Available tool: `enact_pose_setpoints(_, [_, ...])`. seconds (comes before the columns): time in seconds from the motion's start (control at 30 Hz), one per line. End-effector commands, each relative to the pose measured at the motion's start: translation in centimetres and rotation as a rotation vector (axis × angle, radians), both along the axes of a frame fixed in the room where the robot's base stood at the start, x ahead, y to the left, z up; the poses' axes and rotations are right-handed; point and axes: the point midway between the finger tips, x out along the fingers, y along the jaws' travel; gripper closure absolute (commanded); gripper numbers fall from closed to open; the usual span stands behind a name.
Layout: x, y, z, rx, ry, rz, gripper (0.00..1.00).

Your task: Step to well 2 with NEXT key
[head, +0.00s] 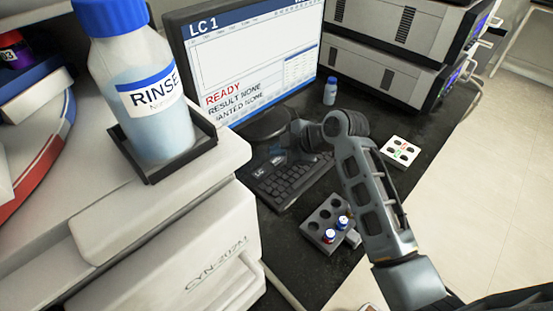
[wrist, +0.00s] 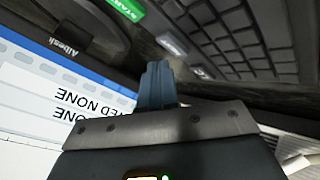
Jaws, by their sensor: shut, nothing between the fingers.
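My gripper (wrist: 157,85) is shut and empty, its fingers pressed together in the wrist view. In the head view my gripper (head: 277,152) is over the far left part of the black keyboard (head: 285,182), in front of the monitor. Whether it touches a key cannot be told. In the wrist view a green key marked START (wrist: 126,8) and rows of dark keyboard keys (wrist: 240,38) lie beyond the fingers. No key marked NEXT can be read. The monitor (head: 255,60) reads LC 1, READY, RESULT NONE, WANTED NONE.
A dark vial rack (head: 314,231) with two blue-capped vials stands near my forearm. A white panel with coloured marks (head: 401,149) lies right of the arm. A small bottle (head: 330,91) stands by the monitor. A RINSE bottle (head: 150,105) sits in a tray at left; stacked instruments are behind.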

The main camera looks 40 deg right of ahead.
Motion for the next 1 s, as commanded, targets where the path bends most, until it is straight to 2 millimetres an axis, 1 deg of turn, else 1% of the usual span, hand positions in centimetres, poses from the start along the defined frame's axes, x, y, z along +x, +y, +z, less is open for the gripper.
enact_pose_setpoints(0.17, [0.0,0.0,-0.1,0.000,0.000,0.000,1.00])
enact_pose_setpoints(0.4, [0.0,0.0,-0.9,0.000,0.001,0.001,1.00])
enact_pose_setpoints(1.0, [0.0,0.0,-1.1,0.000,0.000,0.000,1.00])
